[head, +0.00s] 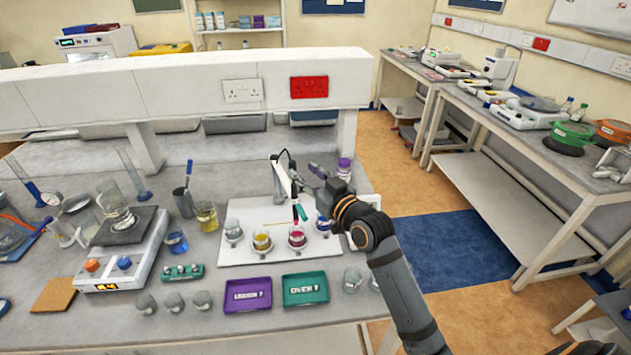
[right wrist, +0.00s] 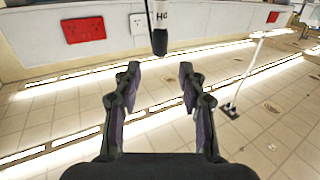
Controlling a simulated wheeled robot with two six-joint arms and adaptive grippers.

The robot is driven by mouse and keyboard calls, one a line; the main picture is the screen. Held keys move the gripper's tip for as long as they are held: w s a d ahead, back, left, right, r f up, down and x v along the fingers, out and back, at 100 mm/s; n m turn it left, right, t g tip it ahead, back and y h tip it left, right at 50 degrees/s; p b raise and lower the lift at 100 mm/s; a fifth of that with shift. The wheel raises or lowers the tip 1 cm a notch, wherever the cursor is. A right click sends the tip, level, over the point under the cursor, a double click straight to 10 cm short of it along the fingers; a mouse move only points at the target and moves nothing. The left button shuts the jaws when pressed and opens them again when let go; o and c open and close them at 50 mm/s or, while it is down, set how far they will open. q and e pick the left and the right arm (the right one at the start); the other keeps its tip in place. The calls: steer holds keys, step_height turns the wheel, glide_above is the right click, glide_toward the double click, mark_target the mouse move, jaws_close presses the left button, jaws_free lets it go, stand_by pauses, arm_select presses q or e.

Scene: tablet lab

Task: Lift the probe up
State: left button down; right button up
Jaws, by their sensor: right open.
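The probe (right wrist: 160,25) hangs upright in the right wrist view, with a white body, dark lettering and a black lower end. Its top is cut off by the frame edge. My right gripper (right wrist: 160,75) is open, its two dark fingers with purple pads pointing toward the probe. The probe lies beyond the fingertips and nothing is between the pads. In the head view my right gripper (head: 319,178) is over the back right of the white board, beside a white slanted stand (head: 283,178). I cannot clearly make out the probe there. My left gripper is not in view.
Cups with yellow (head: 262,241) and magenta (head: 297,238) liquid stand on the white board (head: 240,256). A purple tray (head: 247,308) and a green tray (head: 305,302) lie in front. A raised white shelf (head: 190,95) runs behind.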

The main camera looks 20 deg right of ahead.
steer(key=v, duration=0.5)
steer(key=shift+s, duration=0.1)
